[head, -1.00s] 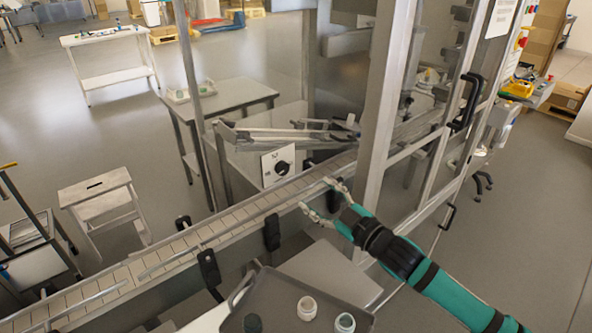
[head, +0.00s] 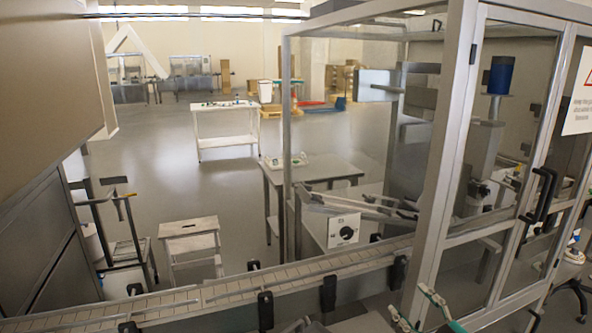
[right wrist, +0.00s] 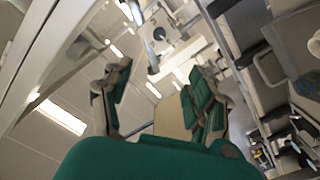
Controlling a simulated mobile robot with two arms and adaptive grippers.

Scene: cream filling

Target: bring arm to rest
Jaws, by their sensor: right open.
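My right gripper (head: 408,299) shows at the bottom edge of the head view, in front of the conveyor and near the cabinet's front post. Its fingers are spread, with nothing seen between them. In the right wrist view its two green-backed fingers (right wrist: 158,85) stand apart and empty. Most of the right arm is below the head view's edge. My left gripper is in neither view.
The conveyor (head: 220,295) runs across the front into the glass-doored cabinet (head: 447,150). A steel table (head: 310,170) stands behind it, with a white stool (head: 190,228) to its left. Open floor (head: 165,160) lies beyond.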

